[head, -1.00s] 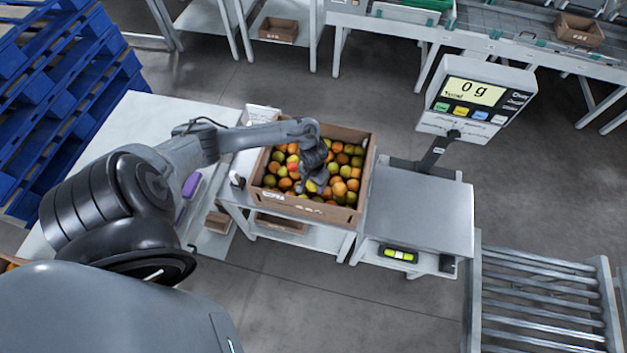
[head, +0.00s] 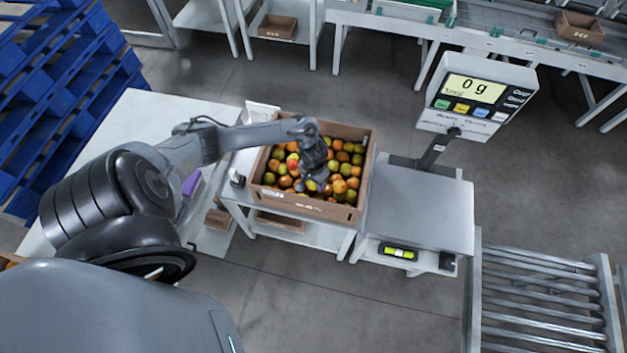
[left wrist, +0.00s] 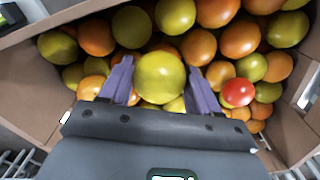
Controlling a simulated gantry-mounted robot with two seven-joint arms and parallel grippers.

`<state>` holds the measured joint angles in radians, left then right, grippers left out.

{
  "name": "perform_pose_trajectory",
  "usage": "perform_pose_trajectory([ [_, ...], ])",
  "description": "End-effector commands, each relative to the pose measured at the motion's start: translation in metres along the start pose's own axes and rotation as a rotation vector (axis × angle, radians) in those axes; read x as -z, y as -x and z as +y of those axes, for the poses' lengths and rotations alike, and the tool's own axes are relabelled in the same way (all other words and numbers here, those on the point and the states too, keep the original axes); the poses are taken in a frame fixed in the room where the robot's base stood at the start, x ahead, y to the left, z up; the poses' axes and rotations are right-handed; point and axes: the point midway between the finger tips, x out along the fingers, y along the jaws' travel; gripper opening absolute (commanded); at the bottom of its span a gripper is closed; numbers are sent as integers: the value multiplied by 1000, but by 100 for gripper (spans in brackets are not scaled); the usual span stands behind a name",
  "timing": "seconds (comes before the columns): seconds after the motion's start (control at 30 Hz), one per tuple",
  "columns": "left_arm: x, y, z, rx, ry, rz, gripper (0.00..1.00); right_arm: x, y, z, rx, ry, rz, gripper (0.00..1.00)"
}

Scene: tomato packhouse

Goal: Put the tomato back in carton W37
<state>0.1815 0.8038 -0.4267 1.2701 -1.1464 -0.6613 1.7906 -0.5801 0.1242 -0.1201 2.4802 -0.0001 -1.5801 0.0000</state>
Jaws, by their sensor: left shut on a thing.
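My left gripper (head: 312,182) reaches down into a brown carton (head: 330,209) full of green, yellow and orange tomatoes. I cannot read the carton's label well enough to tell whether it is W37. In the left wrist view, the two purple fingers (left wrist: 160,82) are shut on a yellow-green tomato (left wrist: 159,76), one on each side of it. The held tomato is among or just above the other tomatoes; I cannot tell whether it touches them. In the head view it is mostly hidden by the gripper. My right gripper is not in view.
A scale with a bare metal plate (head: 420,210) stands right of the carton, its display (head: 472,90) reading 0 g. A roller conveyor (head: 540,300) is at the lower right. Blue pallets (head: 60,90) stand at the left. A white table (head: 150,125) lies under my left arm.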

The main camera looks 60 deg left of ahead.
Motion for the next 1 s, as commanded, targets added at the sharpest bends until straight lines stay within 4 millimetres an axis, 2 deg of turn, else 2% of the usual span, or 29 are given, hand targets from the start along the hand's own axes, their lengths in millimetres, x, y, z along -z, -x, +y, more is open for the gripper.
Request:
perform_pose_trajectory([
  [0.57,0,-9,0,0,0,0,47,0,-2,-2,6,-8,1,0],
  [0.6,0,-8,0,0,0,0,65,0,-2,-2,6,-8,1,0],
  [0.77,0,-8,0,0,0,0,89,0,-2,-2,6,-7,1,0],
  [0.97,0,-8,0,0,0,0,92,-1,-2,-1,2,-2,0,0],
  [1.0,0,-9,0,0,0,0,89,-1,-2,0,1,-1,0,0],
])
